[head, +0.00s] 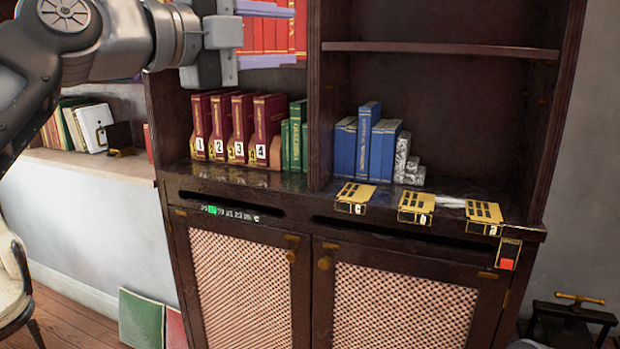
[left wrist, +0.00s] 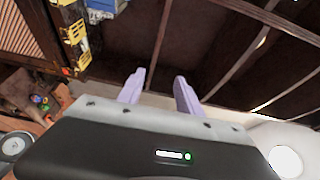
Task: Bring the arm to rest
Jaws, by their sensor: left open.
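My left arm (head: 110,40) comes in from the upper left of the head view, raised in front of the cabinet. My left gripper (head: 266,36) is at the top of the picture, level with the upper left shelf, its two pale purple fingers apart with red books showing between them. In the left wrist view the gripper (left wrist: 160,80) also shows its fingers apart, with nothing between them. My right gripper is in neither view.
A dark wooden cabinet (head: 420,232) fills the middle. Its shelves hold numbered red books (head: 235,125), green books (head: 299,135) and blue books (head: 363,140). Yellow-and-black boxes (head: 416,206) line the ledge. A chair (head: 12,275) is at left; a black press-like object (head: 570,318) is at lower right.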

